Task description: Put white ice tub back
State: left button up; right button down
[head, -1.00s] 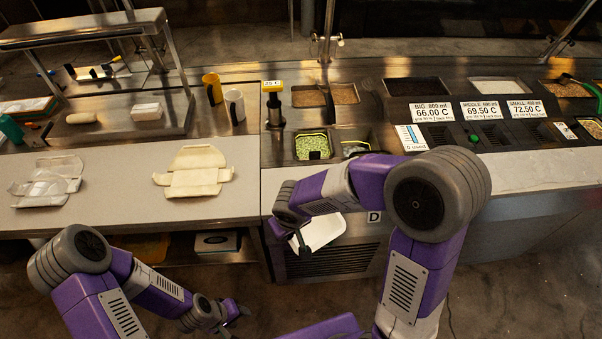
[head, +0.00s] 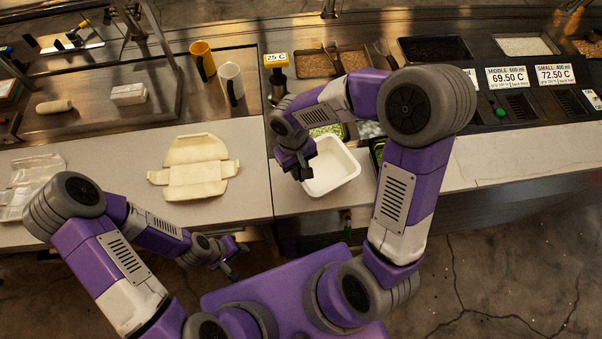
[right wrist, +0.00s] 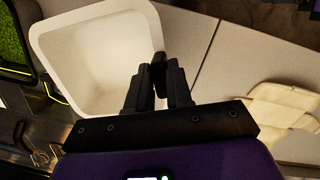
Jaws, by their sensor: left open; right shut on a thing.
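The white tub (head: 331,168) is square, empty and open at the top. It hangs over the light counter just in front of the bins, and whether it touches the counter cannot be told. My right gripper (head: 303,168) is shut on the tub's left rim. In the right wrist view the tub (right wrist: 85,65) fills the upper left, and the fingers of my right gripper (right wrist: 159,75) pinch its wall. My left gripper (head: 238,262) is open and empty, low in front of the counter edge.
A bin of green bits (head: 328,130) lies partly hidden behind my right arm. A folded tan carton (head: 195,168) lies on the left counter. Bare counter (head: 520,155) lies at the right.

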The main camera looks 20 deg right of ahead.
notch_tip(320, 180, down, 4)
jog(key=shift+w+f, duration=0.1)
jog(key=c, duration=1)
grip_release()
jog(key=r, duration=0.4)
jog(key=w+r, duration=0.1)
jog(key=r, duration=0.7)
jog(key=shift+w+a+p, duration=0.15)
jog(key=shift+a+p, duration=0.25)
